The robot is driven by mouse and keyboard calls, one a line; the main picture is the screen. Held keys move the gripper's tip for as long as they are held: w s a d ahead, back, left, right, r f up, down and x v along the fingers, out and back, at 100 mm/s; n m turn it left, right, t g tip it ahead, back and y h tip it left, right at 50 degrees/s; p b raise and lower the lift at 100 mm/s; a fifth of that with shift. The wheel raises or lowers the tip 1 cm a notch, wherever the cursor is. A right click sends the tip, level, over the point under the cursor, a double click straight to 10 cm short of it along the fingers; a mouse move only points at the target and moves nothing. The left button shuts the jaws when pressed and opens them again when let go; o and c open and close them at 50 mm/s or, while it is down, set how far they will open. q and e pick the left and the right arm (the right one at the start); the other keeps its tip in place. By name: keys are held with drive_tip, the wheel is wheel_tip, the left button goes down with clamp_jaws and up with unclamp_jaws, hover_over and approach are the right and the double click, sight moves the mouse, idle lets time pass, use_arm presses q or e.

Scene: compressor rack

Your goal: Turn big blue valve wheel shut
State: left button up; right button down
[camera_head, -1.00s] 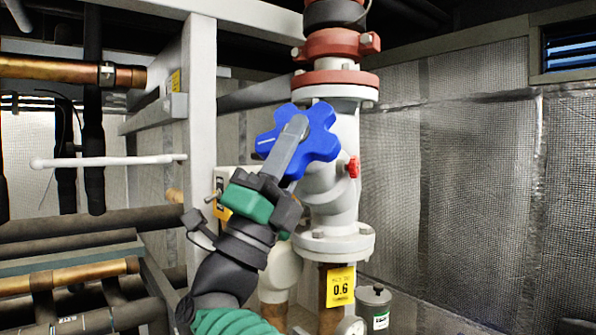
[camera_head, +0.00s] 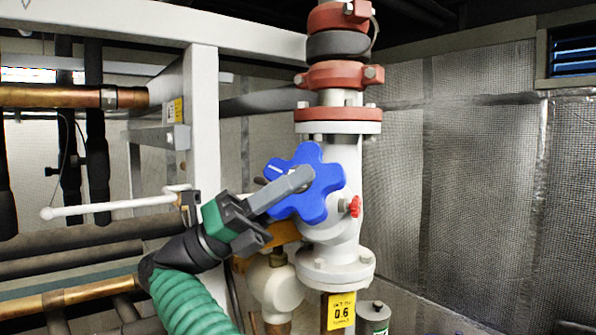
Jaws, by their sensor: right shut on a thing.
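The big blue valve wheel (camera_head: 322,202) has rounded lobes and sits on the front of a white valve body (camera_head: 337,240) in a vertical pipe, in the middle of the head view. My right gripper (camera_head: 298,180), green and black with grey fingers, comes in from the lower left. Its fingers lie across the wheel's face at the hub and are shut on the wheel. The fingers hide part of the wheel's left side and centre. My left gripper is not in view.
A white frame post (camera_head: 201,120) stands left of the valve. A white rod (camera_head: 115,205) and copper pipes (camera_head: 50,96) are further left. A small red knob (camera_head: 355,207) is just right of the wheel. A yellow tag (camera_head: 341,311) hangs below. The mesh wall side at right is clear.

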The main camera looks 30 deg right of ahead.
idle(0.4)
drive_tip(key=c, duration=1.6)
unclamp_jaws()
drive_tip(key=shift+o, duration=0.2)
drive_tip(key=shift+w, duration=0.15)
